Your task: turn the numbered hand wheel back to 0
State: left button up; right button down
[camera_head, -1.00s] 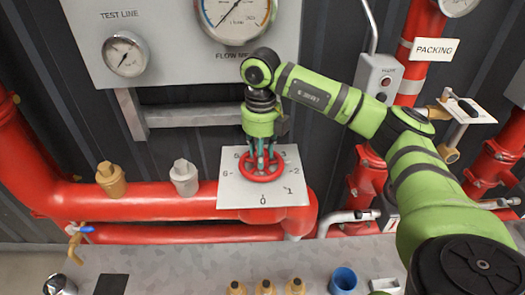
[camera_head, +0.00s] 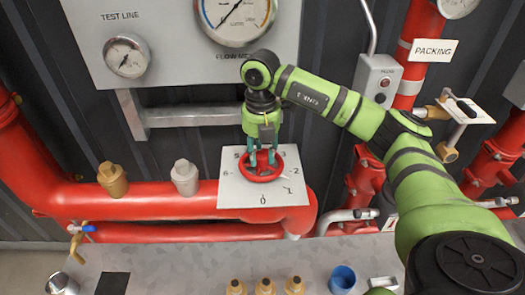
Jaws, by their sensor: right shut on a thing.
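The red hand wheel (camera_head: 262,178) sits on a tilted white plate (camera_head: 232,197) in the middle of the head view. The plate carries black numbers around the wheel, with 0 at the front edge, 1 and 2 on the right, 6 on the left, and 3 and 5 towards the back. My right gripper (camera_head: 262,163) points down from above and is shut on the wheel. Its fingers and wrist hide part of the wheel's far side and the numbers behind it. I cannot make out clearly which number the wheel points to. My left gripper is out of view.
A red pipe (camera_head: 147,203) with a brass plug (camera_head: 112,180) and a grey plug (camera_head: 185,178) runs left of the plate. A gauge panel (camera_head: 180,70) stands behind. Several brass fittings and a blue cup (camera_head: 342,279) stand on the grey bench (camera_head: 190,265) in front.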

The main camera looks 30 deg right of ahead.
jog(key=m, duration=0.4)
jog(key=shift+a+m+p, duration=0.3)
jog(key=shift+p, duration=0.1)
jog(key=shift+m, duration=1.3)
jog(key=m+p, duration=0.1)
jog(key=m, duration=0.2)
jog(key=c, duration=1.1)
grip_release()
jog(key=shift+m, duration=0.5)
jog(key=shift+c, duration=0.2)
jog(key=o, duration=0.5)
jog(key=shift+c, duration=0.2)
jog(key=shift+w+a, duration=0.1)
jog(key=shift+r, duration=0.1)
